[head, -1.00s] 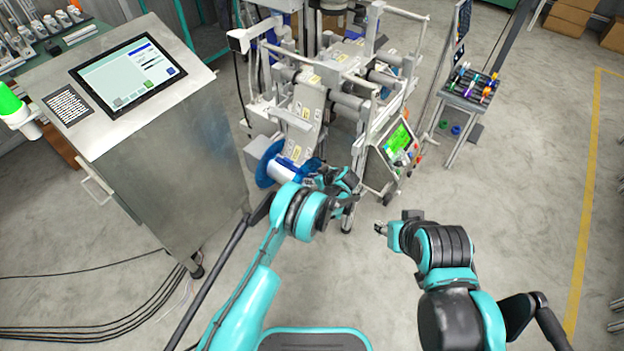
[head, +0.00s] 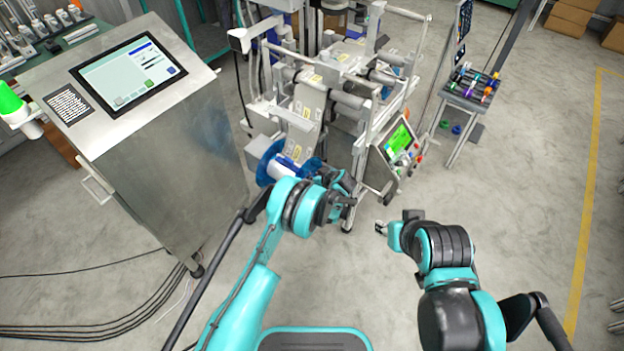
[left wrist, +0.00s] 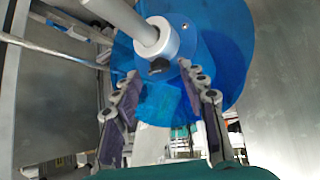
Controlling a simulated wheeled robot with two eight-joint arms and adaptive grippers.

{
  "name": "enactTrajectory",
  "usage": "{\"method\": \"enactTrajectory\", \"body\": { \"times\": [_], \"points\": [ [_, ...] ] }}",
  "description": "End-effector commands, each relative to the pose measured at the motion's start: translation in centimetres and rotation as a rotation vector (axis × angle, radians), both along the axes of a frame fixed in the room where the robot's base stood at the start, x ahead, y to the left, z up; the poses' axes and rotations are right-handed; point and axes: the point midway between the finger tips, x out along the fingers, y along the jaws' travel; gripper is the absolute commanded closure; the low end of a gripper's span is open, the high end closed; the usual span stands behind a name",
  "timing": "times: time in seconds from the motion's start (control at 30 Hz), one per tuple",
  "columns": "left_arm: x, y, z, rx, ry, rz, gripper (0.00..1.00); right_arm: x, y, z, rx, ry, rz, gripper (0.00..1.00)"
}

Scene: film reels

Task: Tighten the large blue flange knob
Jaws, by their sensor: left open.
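The blue flange (left wrist: 225,55) fills the upper middle of the left wrist view. A silver shaft (left wrist: 135,25) ends in a grey collar at its centre, and a small dark knob (left wrist: 160,67) sits at the collar's lower edge. My left gripper (left wrist: 158,75) is open, with its fingers on either side of that knob; I cannot tell if they touch anything. In the head view the left gripper (head: 342,188) is beside the reel, whose blue flange (head: 266,162) shows partly behind my arm. My right gripper (head: 380,228) hangs over bare floor; its jaws are too small to read.
The machine frame (head: 310,100) stands behind the reel, with a green-screened panel (head: 398,140) at its right. A steel console (head: 180,130) stands to the left. A small rack (head: 470,90) of coloured parts is at the upper right. Floor at the right front is clear.

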Motion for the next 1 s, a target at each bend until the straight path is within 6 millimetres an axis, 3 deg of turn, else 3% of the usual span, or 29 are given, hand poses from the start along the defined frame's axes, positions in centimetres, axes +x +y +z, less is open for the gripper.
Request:
{"method": "enactTrajectory", "body": {
  "times": [0.3,0.5,1.0],
  "points": [
    [-4.1,-2.7,4.9,0.0,0.0,-0.001,0.57,0.0,0.0,0.0,0.0,0.0,0.0,0.6],
    [-5.9,-3.8,6.9,-0.001,0.0,-0.001,0.57,0.0,0.0,0.0,0.0,0.0,0.0,0.6],
    [-6.5,-3.8,7.5,-0.009,0.009,0.016,0.57,0.0,0.0,0.2,0.0,0.0,0.0,0.6]
  ]
}}
